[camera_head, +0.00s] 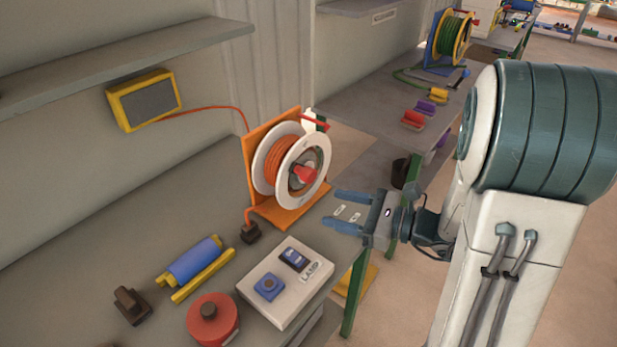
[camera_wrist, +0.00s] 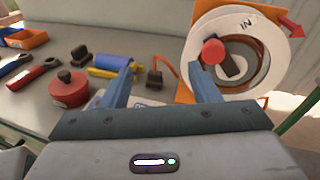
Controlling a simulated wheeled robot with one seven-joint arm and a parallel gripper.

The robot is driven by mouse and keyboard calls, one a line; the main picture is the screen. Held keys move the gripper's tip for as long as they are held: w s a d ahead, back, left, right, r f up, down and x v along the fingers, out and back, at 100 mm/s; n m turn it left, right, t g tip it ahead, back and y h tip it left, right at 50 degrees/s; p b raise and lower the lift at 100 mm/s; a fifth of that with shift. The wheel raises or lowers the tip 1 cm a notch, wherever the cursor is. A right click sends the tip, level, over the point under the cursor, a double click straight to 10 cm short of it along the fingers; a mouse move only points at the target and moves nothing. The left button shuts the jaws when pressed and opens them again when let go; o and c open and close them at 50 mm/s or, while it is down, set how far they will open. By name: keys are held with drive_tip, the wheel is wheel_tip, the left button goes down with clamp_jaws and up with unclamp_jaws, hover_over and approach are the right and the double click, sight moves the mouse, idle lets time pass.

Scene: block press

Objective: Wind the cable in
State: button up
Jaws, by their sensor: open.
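A white cable reel (camera_head: 290,158) wound with orange cable stands upright on an orange bracket (camera_head: 280,212) on the grey bench. It has a red crank knob (camera_head: 305,175) on its face, and a red pointer shows at its upper edge. In the wrist view the reel (camera_wrist: 196,40) is marked "IN", and the red knob (camera_wrist: 213,52) sits on a dark crank arm. The orange cable (camera_head: 205,108) runs from a yellow box on the wall. A dark plug (camera_head: 250,233) lies below the reel. My gripper (camera_head: 340,210) is open and empty, to the right of and below the knob, apart from it.
A white box with a blue button (camera_head: 268,287) stands at the bench's front edge. A red round object (camera_head: 213,318), a blue roller on a yellow stand (camera_head: 193,262) and a dark block (camera_head: 131,304) stand left of it. Another reel (camera_head: 450,38) is farther back.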

sight(313, 177)
drive_tip(key=w+d+f+m+t+h, duration=0.1)
drive_tip(key=w+d+f+m+t, duration=0.1)
drive_tip(key=w+d+m+t, duration=0.25)
drive_tip(key=p+x, duration=0.1)
drive_tip(key=x, duration=0.3)
drive_tip(key=p+x, duration=0.1)
drive_tip(key=x, duration=0.4)
drive_tip(key=p+x, duration=0.1)
drive_tip(key=x, duration=0.4)
drive_tip(key=shift+s+a+f, duration=0.1)
drive_tip(key=shift+a+f, duration=0.1)
drive_tip(key=shift+f, duration=0.05)
clamp_jaws()
drive_tip(key=shift+r, duration=0.1)
